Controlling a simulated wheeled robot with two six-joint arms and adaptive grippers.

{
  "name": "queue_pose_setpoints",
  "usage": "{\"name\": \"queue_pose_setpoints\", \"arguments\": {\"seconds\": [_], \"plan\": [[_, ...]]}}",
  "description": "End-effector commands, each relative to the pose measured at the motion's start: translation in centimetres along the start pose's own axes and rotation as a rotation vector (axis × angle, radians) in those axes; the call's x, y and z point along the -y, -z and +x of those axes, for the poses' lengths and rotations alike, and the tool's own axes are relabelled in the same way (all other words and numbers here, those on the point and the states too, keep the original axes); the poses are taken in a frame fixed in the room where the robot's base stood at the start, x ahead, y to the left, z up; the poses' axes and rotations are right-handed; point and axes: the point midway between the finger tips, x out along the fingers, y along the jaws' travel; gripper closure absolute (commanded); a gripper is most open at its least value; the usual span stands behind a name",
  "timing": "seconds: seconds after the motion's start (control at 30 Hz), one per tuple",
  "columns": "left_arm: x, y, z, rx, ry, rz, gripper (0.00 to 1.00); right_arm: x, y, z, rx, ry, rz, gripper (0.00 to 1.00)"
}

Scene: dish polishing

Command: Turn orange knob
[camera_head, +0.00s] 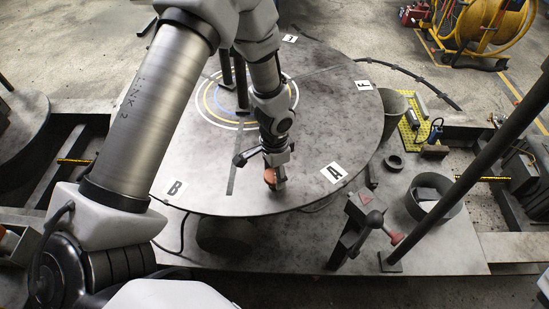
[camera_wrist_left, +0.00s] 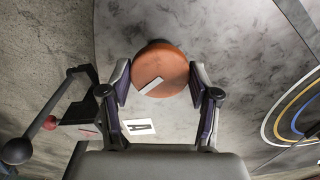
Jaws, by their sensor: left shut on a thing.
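The orange knob (camera_head: 269,177) is a round disc with a white pointer mark, near the front edge of the round grey table (camera_head: 210,200). In the left wrist view the knob (camera_wrist_left: 152,72) sits between the two fingers, its white mark slanting. My left gripper (camera_head: 275,183) reaches down from above and is shut on the knob; it also shows in the left wrist view (camera_wrist_left: 160,78). In the head view the fingers partly hide the knob. My right gripper is not in view.
White letter cards A (camera_head: 333,172), B (camera_head: 174,188) and F (camera_head: 363,86) lie on the table. A lever stand (camera_head: 355,225) with a black ball and red handle stands off the table's front right. A dark pole (camera_head: 470,175) slants across the right.

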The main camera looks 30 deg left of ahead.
Motion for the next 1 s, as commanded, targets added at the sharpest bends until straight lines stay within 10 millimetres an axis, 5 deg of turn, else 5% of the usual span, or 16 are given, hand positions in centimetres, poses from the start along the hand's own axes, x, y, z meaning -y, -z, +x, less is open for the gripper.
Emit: {"name": "queue_pose_setpoints", "arguments": {"seconds": [0.4, 1.0], "plan": [[0.0, 0.0, -0.1, 0.000, 0.001, 0.242, 0.73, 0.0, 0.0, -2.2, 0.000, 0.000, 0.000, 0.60], [0.0, 0.0, 0.1, 0.000, 0.000, 0.286, 0.73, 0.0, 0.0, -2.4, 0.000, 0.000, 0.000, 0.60]]}}
